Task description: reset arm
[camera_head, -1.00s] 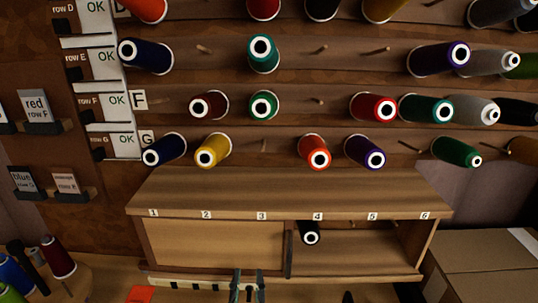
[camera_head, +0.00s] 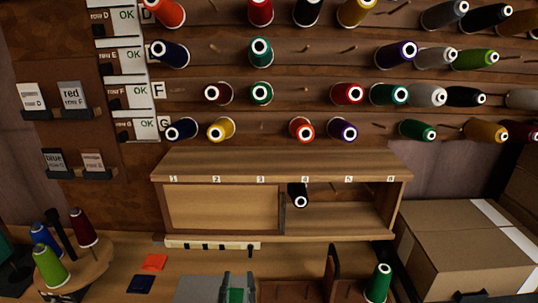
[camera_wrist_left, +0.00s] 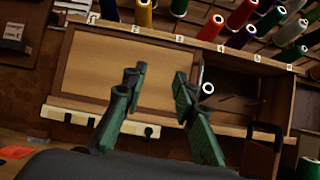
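My left gripper (camera_head: 238,291) shows at the bottom edge of the head view, partly cut off, in front of the low wooden cabinet (camera_head: 280,163). In the left wrist view its two green-padded fingers (camera_wrist_left: 157,98) are apart with nothing between them. Behind them are the cabinet's closed panel (camera_wrist_left: 100,72) and its open bay, where a black spool (camera_head: 298,194) lies below label 4. My right gripper cannot be made out in the head view.
Rows of thread spools on pegs fill the wall above the cabinet. A round stand (camera_head: 84,277) with several spools is at left, a green spool (camera_head: 379,283) and a dark handle (camera_head: 333,262) at the lower middle, a cardboard box (camera_head: 465,245) at right.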

